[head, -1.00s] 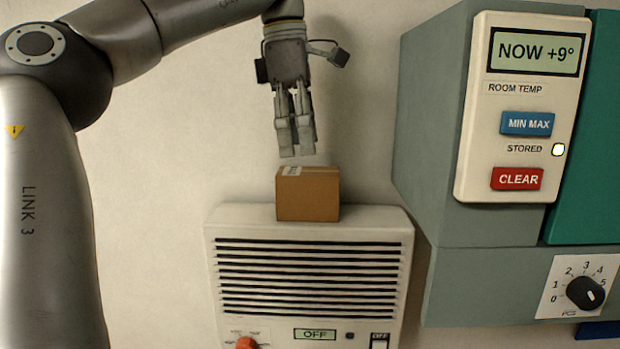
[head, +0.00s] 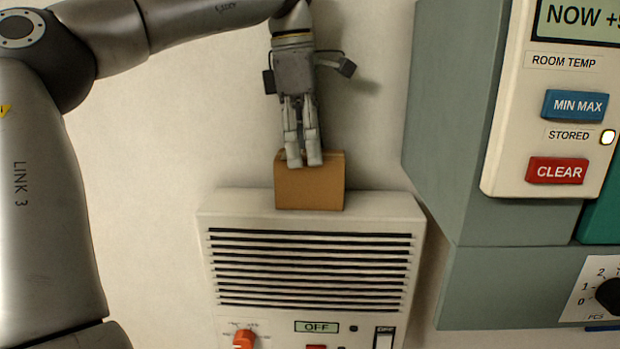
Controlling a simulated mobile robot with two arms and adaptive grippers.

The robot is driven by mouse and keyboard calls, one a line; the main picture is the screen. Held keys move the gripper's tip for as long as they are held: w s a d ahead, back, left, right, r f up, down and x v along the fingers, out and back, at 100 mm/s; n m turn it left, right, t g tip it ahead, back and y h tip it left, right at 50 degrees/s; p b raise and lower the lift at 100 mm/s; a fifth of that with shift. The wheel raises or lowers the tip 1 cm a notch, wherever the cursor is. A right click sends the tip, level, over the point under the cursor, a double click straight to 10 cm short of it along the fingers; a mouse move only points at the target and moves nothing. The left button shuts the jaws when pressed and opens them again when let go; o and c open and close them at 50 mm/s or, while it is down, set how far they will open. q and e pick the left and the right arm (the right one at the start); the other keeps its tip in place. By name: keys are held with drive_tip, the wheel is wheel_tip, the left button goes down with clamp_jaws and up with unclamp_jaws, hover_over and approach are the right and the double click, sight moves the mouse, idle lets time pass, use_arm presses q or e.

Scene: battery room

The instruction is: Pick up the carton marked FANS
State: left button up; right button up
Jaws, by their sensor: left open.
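A small brown carton (head: 310,190) stands on top of the white slatted wall unit. No FANS marking can be read on the side facing me. My left gripper (head: 304,163) points down from above, its fingertips overlapping the carton's top edge in the picture. It is open, and the gap between its fingers looks narrow from this side. I cannot tell whether the fingers touch the carton. The fingers hide part of the carton's top. My right gripper is not in view.
The white unit (head: 240,212) has an OFF display (head: 316,327) and an orange knob (head: 243,339). At the right, a grey-green cabinet (head: 455,130) juts out, carrying a panel with a blue MIN MAX button (head: 575,105) and a red CLEAR button (head: 557,171). The wall left of the carton is clear.

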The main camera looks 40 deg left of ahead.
sight(310, 172)
use_arm(q)
drive_tip(key=shift+d+f+p, duration=0.15)
drive_tip(key=shift+f+p, duration=0.25)
drive_tip(key=shift+f, duration=0.25)
drive_tip(key=f, duration=0.2)
drive_tip(key=f+p, duration=0.1)
drive_tip(key=shift+d, duration=0.25)
drive_tip(key=shift+w+a+f, duration=0.1)
drive_tip(key=shift+f, duration=0.3)
drive_tip(key=shift+r, duration=0.1)
drive_tip(key=c, duration=1)
